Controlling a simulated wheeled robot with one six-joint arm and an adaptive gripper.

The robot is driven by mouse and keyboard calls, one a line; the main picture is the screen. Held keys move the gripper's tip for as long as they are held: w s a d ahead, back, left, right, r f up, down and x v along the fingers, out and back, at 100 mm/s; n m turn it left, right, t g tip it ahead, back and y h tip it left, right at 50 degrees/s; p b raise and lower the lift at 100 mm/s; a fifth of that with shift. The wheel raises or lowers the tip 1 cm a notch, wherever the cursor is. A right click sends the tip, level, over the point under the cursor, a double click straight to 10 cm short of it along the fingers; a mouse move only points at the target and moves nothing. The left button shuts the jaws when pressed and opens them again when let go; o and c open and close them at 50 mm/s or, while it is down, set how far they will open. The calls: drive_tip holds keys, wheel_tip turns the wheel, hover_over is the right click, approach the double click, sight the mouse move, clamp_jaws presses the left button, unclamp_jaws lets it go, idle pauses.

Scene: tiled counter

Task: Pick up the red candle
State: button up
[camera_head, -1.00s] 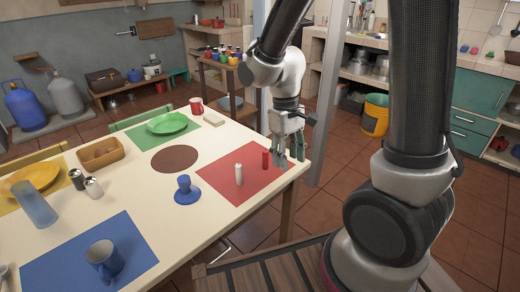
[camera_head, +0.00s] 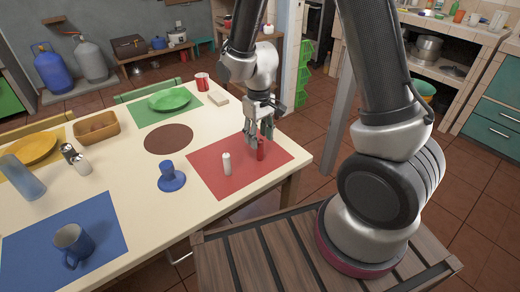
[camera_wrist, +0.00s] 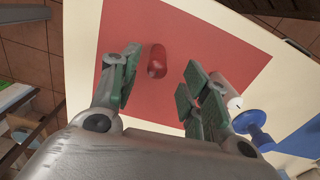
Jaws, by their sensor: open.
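The red candle (camera_head: 260,150) stands upright on the red placemat (camera_head: 215,186) at the table's right side. In the wrist view the red candle (camera_wrist: 157,62) lies ahead of and between the spread fingers. My gripper (camera_head: 259,135) is open and empty, with its fingers pointing down just above and around the candle's upper part in the head view. It also shows in the wrist view (camera_wrist: 158,88). I cannot tell whether a finger touches the candle.
A white candle (camera_head: 227,164) stands near the red one on the same mat. A blue candle holder (camera_head: 171,178) is to its left. A red mug (camera_head: 202,82), green plate (camera_head: 170,99) and brown round mat (camera_head: 169,139) lie farther back.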

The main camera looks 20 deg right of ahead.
sight(260, 148)
drive_tip(key=f, duration=0.5)
drive_tip(key=shift+d+f, duration=0.2)
clamp_jaws()
